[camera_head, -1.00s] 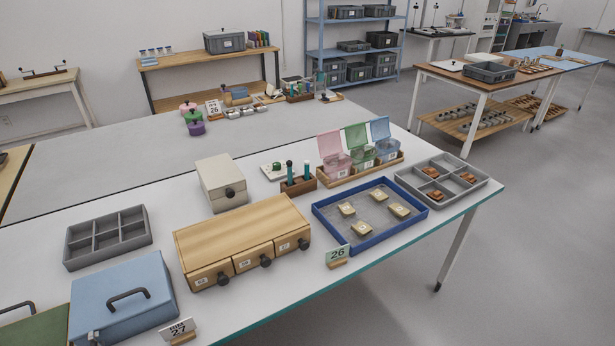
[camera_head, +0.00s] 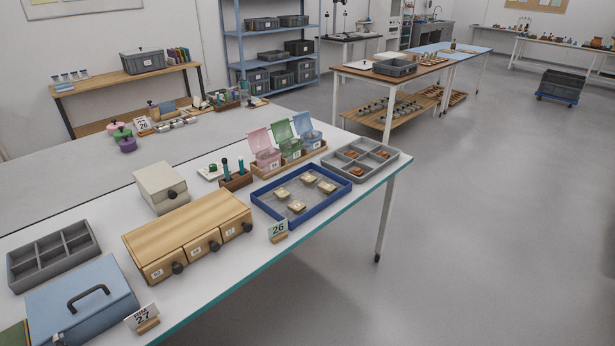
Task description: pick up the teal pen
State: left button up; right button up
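A small dark wooden holder (camera_head: 237,182) stands on the white table, between the cream box and the lidded bins. Two upright pen-like items stand in it: a dark teal one (camera_head: 225,168) on the left and a teal one (camera_head: 241,167) on the right. They are small here, and I cannot tell for certain which is the teal pen. Neither of my grippers shows in the head view.
Around the holder are a cream box (camera_head: 160,184), a wooden drawer unit (camera_head: 187,228), pink, green and blue bins (camera_head: 290,146), and a blue tray (camera_head: 268,207) of sherds. Open floor (camera_head: 470,240) lies right.

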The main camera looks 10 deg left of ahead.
aim_at(240, 159)
jog(key=z, duration=0.85)
jog(key=i, duration=1.35)
jog(key=u, duration=0.55)
